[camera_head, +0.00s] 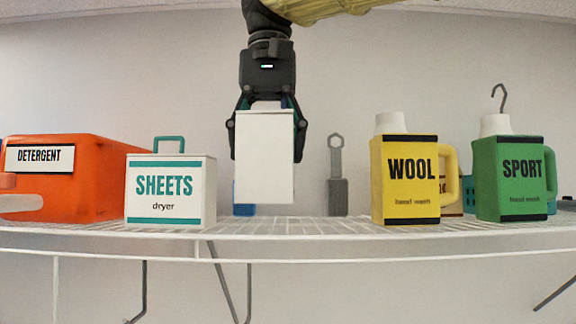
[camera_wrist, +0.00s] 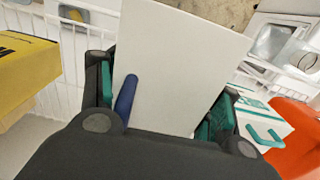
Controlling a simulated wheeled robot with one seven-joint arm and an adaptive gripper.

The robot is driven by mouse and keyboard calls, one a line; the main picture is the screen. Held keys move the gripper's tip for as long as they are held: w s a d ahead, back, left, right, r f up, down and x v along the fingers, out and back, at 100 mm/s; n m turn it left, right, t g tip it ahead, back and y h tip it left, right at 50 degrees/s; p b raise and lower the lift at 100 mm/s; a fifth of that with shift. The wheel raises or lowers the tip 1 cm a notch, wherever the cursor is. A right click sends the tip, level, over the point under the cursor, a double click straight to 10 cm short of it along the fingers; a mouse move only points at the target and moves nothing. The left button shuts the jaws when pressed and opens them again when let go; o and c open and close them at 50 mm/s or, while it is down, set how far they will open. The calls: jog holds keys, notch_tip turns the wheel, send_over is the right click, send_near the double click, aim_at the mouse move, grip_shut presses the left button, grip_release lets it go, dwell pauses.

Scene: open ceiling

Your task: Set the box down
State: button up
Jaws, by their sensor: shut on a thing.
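A plain white box (camera_head: 264,160) is held upright between the fingers of my gripper (camera_head: 268,135), which points down. The box's lower edge appears a little above the white wire shelf (camera_head: 300,232) in the head view; I cannot tell the exact gap. In the wrist view the white box (camera_wrist: 180,65) fills the middle, between the dark fingers with teal inner parts. A blue rod-like piece beside it in the wrist view is unclear.
An orange detergent container (camera_head: 90,190) and a white sheets box (camera_head: 170,190) stand left. A yellow wool jug (camera_head: 405,185) and a green sport jug (camera_head: 510,180) stand right. A grey tool-like object (camera_head: 337,190) is behind. Shelf room shows between the sheets box and yellow jug.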

jog(key=w+d+p, duration=0.1)
jog(key=w, duration=0.1)
jog(key=w+d, duration=0.1)
jog(key=w, duration=0.1)
jog(key=shift+d+p, duration=0.15)
jog(key=shift+p, duration=0.25)
jog(key=shift+w+d+f, duration=0.15)
jog(key=shift+w+f, duration=0.05)
jog(key=shift+w, duration=0.3)
jog(key=shift+w+d+r+p, duration=0.15)
jog(key=shift+w+p, duration=0.15)
jog(key=shift+p, duration=0.2)
jog(key=shift+w+d+f+p, duration=0.15)
jog(key=shift+f+p, duration=0.45)
jog(key=shift+f, duration=1.3)
jog(key=shift+f, duration=0.1)
jog(key=o, duration=1.8)
jog(key=shift+c, duration=0.2)
jog(key=shift+f, duration=0.1)
notch_tip(320, 180, up, 12)
jog(key=shift+r+b, duration=0.15)
jog(key=shift+b, duration=0.75)
